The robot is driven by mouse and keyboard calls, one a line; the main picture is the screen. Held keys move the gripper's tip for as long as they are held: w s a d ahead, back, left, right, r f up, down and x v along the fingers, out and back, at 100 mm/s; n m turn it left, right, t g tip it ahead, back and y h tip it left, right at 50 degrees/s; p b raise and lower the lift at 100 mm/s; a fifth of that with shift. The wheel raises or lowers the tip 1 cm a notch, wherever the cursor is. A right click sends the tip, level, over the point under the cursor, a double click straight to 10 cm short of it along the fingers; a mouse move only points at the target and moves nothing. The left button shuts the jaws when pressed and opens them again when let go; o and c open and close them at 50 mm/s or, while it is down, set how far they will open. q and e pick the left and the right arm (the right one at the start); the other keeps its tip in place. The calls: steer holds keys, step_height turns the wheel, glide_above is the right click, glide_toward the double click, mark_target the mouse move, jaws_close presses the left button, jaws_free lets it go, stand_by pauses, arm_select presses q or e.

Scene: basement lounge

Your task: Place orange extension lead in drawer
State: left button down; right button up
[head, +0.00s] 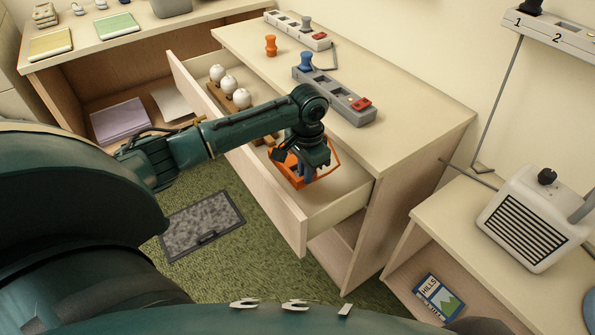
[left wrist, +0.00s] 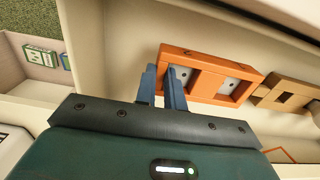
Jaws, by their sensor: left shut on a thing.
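The orange extension lead (head: 287,167) is inside the open drawer (head: 330,203), near the drawer's right end. Its orange cord loops out to the right of it. In the left wrist view the lead (left wrist: 216,77) shows as an orange block with two pale sockets. My left gripper (head: 310,172) reaches down into the drawer over the lead and partly hides it. The blue fingers (left wrist: 164,88) are close together and shut on the lead's left end. I cannot tell whether the lead touches the drawer floor. My right gripper is not in view.
A wooden holder with white bulbs (head: 230,88) fills the drawer's far left. A brown wooden block (left wrist: 285,92) lies beside the lead. The cabinet top (head: 400,135) holds a grey power strip (head: 335,97) and an orange plug (head: 271,46). A heater (head: 530,220) stands on the right.

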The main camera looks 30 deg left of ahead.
mark_target(305, 185)
arm_select(q)
step_height(305, 185, down, 5)
steer(key=shift+f+b, duration=0.2)
steer(key=shift+b, duration=0.15)
steer(key=c, duration=1.5)
jaws_free()
steer(key=shift+f, duration=0.1)
step_height(305, 185, up, 12)
steer(key=shift+r+p, duration=0.1)
steer(key=shift+p, duration=0.7)
